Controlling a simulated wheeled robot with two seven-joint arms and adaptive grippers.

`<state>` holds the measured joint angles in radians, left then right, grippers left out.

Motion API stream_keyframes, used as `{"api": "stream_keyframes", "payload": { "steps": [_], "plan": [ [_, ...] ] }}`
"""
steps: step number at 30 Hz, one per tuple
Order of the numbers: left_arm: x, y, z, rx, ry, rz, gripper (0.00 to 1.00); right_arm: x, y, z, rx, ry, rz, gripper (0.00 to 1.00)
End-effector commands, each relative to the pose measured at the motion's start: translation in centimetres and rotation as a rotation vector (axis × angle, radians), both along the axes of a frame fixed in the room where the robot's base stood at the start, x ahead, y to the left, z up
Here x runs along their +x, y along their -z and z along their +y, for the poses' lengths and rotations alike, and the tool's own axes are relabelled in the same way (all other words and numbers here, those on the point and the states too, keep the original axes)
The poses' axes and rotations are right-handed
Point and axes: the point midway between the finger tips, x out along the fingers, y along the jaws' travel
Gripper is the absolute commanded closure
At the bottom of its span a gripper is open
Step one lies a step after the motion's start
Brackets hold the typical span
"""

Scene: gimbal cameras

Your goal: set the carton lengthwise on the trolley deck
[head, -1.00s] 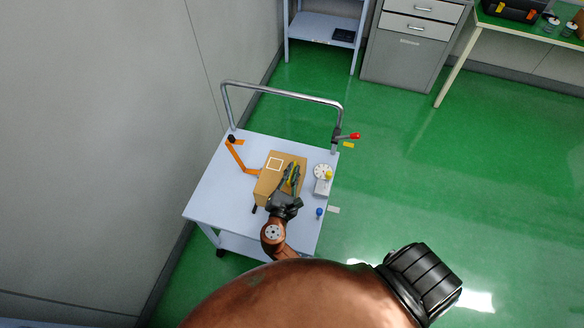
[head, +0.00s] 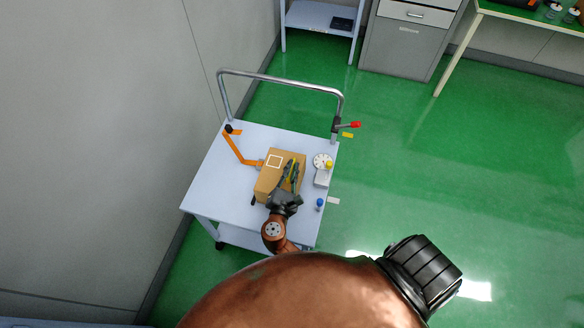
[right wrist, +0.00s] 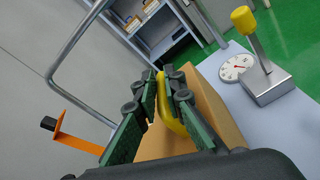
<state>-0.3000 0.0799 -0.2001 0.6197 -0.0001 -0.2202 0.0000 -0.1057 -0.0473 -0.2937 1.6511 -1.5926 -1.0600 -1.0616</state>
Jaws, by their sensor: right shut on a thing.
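The tan carton (head: 267,184), with a white square outline on top, is over the middle of the pale trolley deck (head: 213,185). Its long side runs roughly from the deck's front toward the push handle, leaning slightly right. My right gripper (head: 291,174) is above the carton's right part. In the right wrist view its green-padded fingers (right wrist: 160,100) are closed around a curved yellow grip (right wrist: 171,112) on the carton, whose tan side (right wrist: 212,112) shows behind. I cannot tell whether the carton's underside touches the deck. My left gripper is not in view.
An orange bent bracket (head: 238,151) lies left of the carton. A white dial (head: 321,160), a grey block with a yellow knob (head: 322,178) and a blue knob (head: 320,203) are along the right edge. The chrome push handle (head: 280,79) rises at the far end.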

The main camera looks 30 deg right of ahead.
Motion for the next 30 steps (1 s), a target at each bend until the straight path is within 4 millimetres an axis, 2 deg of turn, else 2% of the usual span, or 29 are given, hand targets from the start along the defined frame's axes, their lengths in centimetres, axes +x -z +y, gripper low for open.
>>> {"api": "stream_keyframes", "payload": {
  "steps": [17,18,26,30],
  "plan": [
    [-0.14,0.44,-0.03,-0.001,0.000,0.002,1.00,0.06,0.60,0.02,-0.002,0.000,-0.003,1.00],
    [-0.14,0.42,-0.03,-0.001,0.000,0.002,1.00,0.06,0.58,0.02,-0.002,0.000,-0.003,0.89],
    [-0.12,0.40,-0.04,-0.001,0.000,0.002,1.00,0.04,0.62,0.02,-0.001,-0.001,-0.003,0.71],
    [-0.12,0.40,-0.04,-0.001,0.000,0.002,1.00,0.02,0.69,0.01,-0.001,0.000,-0.001,0.70]
  ]
}}
